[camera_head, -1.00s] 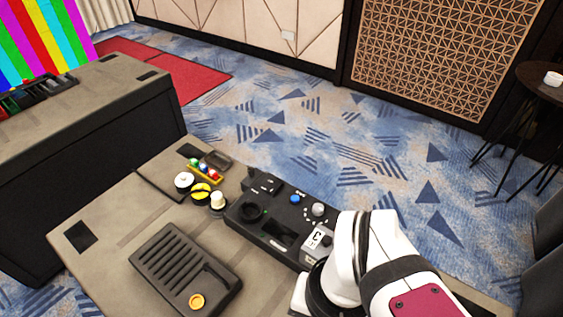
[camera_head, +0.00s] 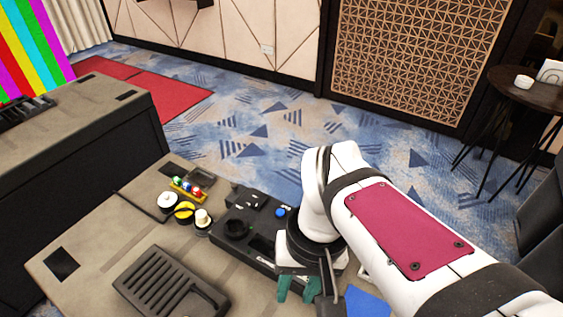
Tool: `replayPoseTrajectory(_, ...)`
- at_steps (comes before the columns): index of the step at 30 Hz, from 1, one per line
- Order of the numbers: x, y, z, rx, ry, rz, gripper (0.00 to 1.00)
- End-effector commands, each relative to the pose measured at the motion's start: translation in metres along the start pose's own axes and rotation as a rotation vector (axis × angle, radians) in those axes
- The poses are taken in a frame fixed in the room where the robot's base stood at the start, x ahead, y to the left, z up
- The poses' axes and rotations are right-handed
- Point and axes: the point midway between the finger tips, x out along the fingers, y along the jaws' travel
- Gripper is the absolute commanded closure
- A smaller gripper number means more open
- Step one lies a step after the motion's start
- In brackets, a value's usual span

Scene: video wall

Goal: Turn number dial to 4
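The black control panel (camera_head: 234,213) lies on the grey desk. It carries a black round knob (camera_head: 236,229) and a blue button (camera_head: 280,212). The panel's right part, where a grey knob with marks around it showed earlier, is hidden behind my arm. I cannot tell for sure which knob is the number dial. My gripper (camera_head: 296,289) is at the panel's near right side, with teal fingertips pointing down. The fingertips appear apart, with nothing seen between them. I cannot tell whether they touch the panel or desk.
Left of the panel stand a white knob (camera_head: 168,202), a yellow-black knob (camera_head: 185,212), a cream knob (camera_head: 203,217) and a small yellow strip with coloured buttons (camera_head: 187,188). A slotted black tray (camera_head: 160,281) is in front. A blue piece (camera_head: 367,302) lies right of my gripper.

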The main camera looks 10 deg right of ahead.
Motion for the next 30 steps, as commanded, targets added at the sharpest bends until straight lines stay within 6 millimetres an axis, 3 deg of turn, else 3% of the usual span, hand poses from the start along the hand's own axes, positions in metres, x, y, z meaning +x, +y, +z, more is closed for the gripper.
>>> replayPoseTrajectory(1,-0.009,0.0,-0.044,-0.125,-0.001,0.018,0.55)
replayPoseTrajectory(3,-0.017,0.003,-0.108,-0.34,0.002,0.046,0.42)
replayPoseTrajectory(5,-0.015,0.01,-0.159,-0.514,0.001,0.07,0.32)
replayPoseTrajectory(6,-0.01,0.016,-0.188,-0.616,-0.002,0.084,0.31)
replayPoseTrajectory(10,0.007,0.033,-0.251,-0.859,-0.014,0.119,0.31)
replayPoseTrajectory(13,0.016,0.039,-0.27,-0.941,-0.02,0.13,0.31)
replayPoseTrajectory(17,0.035,0.043,-0.273,-0.958,-0.025,0.132,0.31)
replayPoseTrajectory(24,0.106,0.051,-0.274,-0.955,-0.025,0.13,0.31)
replayPoseTrajectory(30,0.152,0.056,-0.277,-0.954,-0.022,0.131,0.31)
